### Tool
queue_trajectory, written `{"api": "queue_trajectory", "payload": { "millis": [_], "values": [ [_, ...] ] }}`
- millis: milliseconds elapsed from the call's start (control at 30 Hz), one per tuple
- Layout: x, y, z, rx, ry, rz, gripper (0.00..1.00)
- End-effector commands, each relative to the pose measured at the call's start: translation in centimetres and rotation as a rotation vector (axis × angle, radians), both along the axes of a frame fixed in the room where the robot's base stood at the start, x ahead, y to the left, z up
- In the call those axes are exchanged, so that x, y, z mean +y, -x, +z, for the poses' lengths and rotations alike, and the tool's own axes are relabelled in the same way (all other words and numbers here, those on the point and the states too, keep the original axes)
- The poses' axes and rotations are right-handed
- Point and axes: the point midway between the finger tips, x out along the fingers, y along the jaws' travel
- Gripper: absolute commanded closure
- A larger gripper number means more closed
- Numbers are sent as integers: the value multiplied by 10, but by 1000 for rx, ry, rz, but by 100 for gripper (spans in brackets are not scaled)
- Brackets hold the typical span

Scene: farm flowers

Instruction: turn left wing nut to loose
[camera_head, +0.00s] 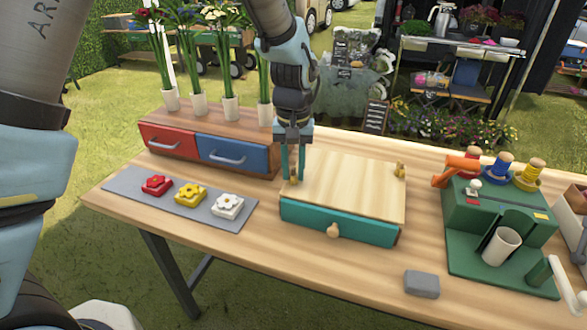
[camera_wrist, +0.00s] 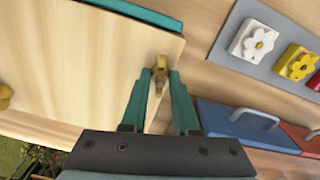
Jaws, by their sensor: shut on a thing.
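A flat wooden-topped press with a teal front drawer (camera_head: 335,219) sits mid-table. Its left wing nut (camera_head: 293,181) is brass and stands at the left edge of the light wood top (camera_head: 350,180). My gripper (camera_head: 294,174) points down over that corner, with its teal fingers shut on the left wing nut. In the wrist view the same wing nut (camera_wrist: 159,76) shows between the fingertips (camera_wrist: 160,82). The right wing nut (camera_head: 400,170) is at the top's right edge, clear of my gripper. It shows in part at the wrist view's left edge (camera_wrist: 5,97).
A cabinet with a red drawer (camera_head: 168,142) and blue drawer (camera_head: 233,154) stands behind left, with flower stems in white holders on top. A grey mat (camera_head: 123,186) holds red, yellow and white flower blocks. A green ribbon station (camera_head: 490,225) stands right. A grey block (camera_head: 422,284) lies in front.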

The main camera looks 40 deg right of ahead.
Motion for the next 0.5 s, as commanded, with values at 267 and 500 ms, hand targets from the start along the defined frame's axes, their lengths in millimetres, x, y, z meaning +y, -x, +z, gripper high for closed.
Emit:
{"api": "queue_trajectory", "payload": {
  "millis": [267, 500],
  "values": [
    [0, 0, 1, 0, -1, 263, 100],
    [1, 0, 1, 0, -3, 491, 100]
  ]
}}
